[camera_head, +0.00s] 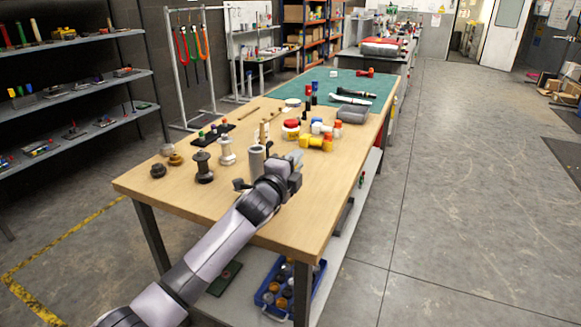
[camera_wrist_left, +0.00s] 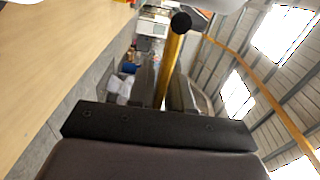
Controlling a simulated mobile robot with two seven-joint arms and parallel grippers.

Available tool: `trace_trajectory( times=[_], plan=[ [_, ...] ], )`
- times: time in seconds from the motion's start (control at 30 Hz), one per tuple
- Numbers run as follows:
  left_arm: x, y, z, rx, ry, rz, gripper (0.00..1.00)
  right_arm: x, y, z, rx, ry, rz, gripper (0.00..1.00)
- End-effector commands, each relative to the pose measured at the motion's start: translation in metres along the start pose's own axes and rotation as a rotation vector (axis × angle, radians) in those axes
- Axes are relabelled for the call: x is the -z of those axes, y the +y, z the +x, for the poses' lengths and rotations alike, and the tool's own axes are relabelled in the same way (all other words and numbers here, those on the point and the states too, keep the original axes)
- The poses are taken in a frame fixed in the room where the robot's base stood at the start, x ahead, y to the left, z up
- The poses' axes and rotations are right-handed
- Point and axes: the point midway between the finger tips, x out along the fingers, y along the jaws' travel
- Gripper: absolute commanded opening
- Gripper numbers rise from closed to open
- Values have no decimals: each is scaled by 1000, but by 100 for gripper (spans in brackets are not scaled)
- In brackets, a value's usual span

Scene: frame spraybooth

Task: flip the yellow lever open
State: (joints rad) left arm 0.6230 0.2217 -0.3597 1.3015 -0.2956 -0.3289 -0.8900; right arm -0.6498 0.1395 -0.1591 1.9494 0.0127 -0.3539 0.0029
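The yellow lever (camera_wrist_left: 172,62) shows in the left wrist view as a yellow bar with a black knob at its end. It runs between the two fingers of my left gripper (camera_wrist_left: 168,88), which sit close on either side of it. In the head view my left gripper (camera_head: 295,160) is at the near part of the wooden table, beside an upright grey cylinder (camera_head: 257,160). The lever cannot be made out there and seems hidden by my gripper. My right gripper is not in view.
On the wooden table (camera_head: 290,225), spools (camera_head: 204,168) stand left of my arm, and yellow, white and red pieces (camera_head: 316,142) lie behind it. A green mat (camera_head: 345,86) covers the far end. A blue bin (camera_head: 268,297) is on the lower shelf. The floor at right is clear.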

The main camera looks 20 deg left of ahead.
Motion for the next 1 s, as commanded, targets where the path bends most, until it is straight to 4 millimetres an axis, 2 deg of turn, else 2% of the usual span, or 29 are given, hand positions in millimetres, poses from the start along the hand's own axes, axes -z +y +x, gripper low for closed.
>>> trace_trajectory(
  times=[0.6, 1.0],
  plan=[
    [0, 0, -62, 0, 0, -1, 19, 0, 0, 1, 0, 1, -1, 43],
    [0, 0, -69, 0, 0, -2, 19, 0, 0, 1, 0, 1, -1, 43]
  ],
)
